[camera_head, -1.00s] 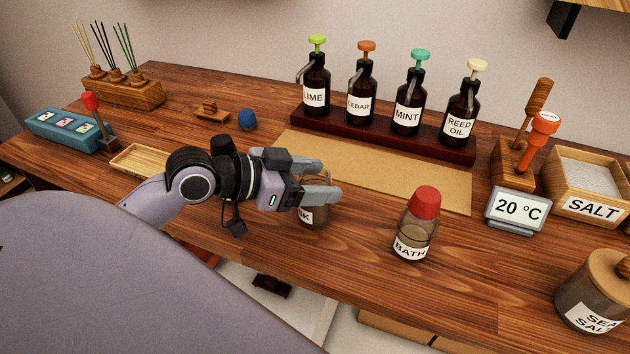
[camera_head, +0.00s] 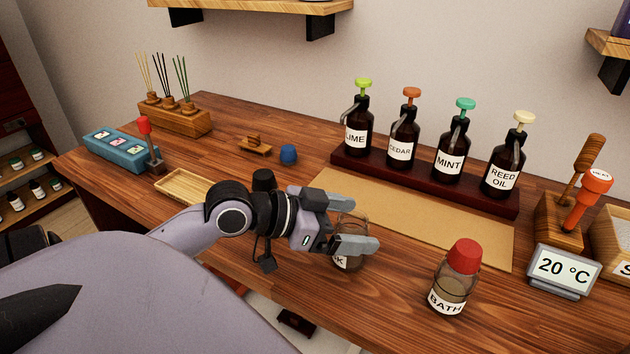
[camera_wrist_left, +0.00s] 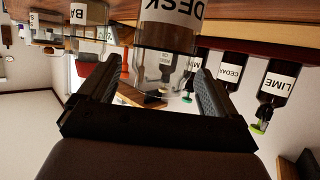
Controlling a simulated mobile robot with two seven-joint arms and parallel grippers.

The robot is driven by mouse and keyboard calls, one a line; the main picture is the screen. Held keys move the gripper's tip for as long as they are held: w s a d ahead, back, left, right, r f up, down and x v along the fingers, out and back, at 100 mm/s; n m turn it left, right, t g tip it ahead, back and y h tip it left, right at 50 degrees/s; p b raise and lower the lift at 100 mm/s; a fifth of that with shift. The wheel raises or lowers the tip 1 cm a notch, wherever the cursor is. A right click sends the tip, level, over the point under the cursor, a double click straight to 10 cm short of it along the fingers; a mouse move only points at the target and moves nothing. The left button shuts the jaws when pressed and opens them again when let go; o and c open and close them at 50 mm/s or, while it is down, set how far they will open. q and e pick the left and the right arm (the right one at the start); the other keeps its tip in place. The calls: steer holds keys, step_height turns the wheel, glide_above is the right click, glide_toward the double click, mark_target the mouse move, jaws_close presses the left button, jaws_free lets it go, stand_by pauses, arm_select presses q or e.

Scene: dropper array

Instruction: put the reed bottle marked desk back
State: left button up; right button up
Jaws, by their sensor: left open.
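The reed bottle marked DESK (camera_head: 352,229) is a clear glass bottle on the wooden table, largely hidden behind my left gripper (camera_head: 352,222). Only the end of its label shows there. In the left wrist view, which is upside down, the DESK bottle (camera_wrist_left: 168,22) shows its full label, dark liquid and clear upper part. My left gripper (camera_wrist_left: 160,70) is open, with one finger on each side of the bottle's upper part. Contact cannot be told. My right gripper is in neither view.
A red-capped BATH bottle (camera_head: 455,278) stands to the right. Pump bottles stand on a dark rack (camera_head: 425,183) behind a tan mat (camera_head: 420,215). A blue cap (camera_head: 288,153), slatted tray (camera_head: 188,186), reed holder (camera_head: 175,117) and teal box (camera_head: 120,150) are left. A temperature display (camera_head: 562,268) is right.

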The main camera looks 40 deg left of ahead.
arm_select(q)
steer(key=p+v, duration=0.1)
steer(key=v, duration=1)
steer(key=shift+s, duration=0.25)
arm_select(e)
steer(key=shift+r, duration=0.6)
arm_select(q)
steer(key=shift+a, duration=0.1)
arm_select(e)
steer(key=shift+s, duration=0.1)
